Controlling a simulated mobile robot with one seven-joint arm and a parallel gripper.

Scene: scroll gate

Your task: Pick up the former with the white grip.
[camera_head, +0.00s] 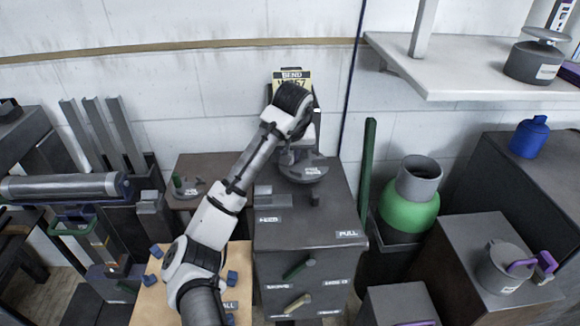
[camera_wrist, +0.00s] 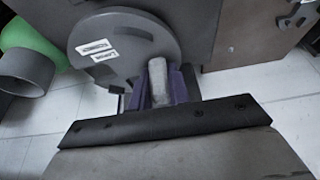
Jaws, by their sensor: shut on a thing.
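The former is a grey round disc (camera_wrist: 125,45) with two white labels and a pale, whitish grip (camera_wrist: 157,80). In the head view the disc (camera_head: 303,168) shows at the back of the grey cabinet top, below my wrist. My gripper (camera_wrist: 160,88) has purple fingers on both sides of the pale grip and is shut on it. In the head view my wrist hides the grip and most of the fingers. I cannot tell whether the disc touches the cabinet top or hangs just above it.
A grey pot with a purple handle (camera_head: 503,268) is at right. A green vessel (camera_head: 408,208) stands between. A white shelf (camera_head: 450,80) overhangs the right.

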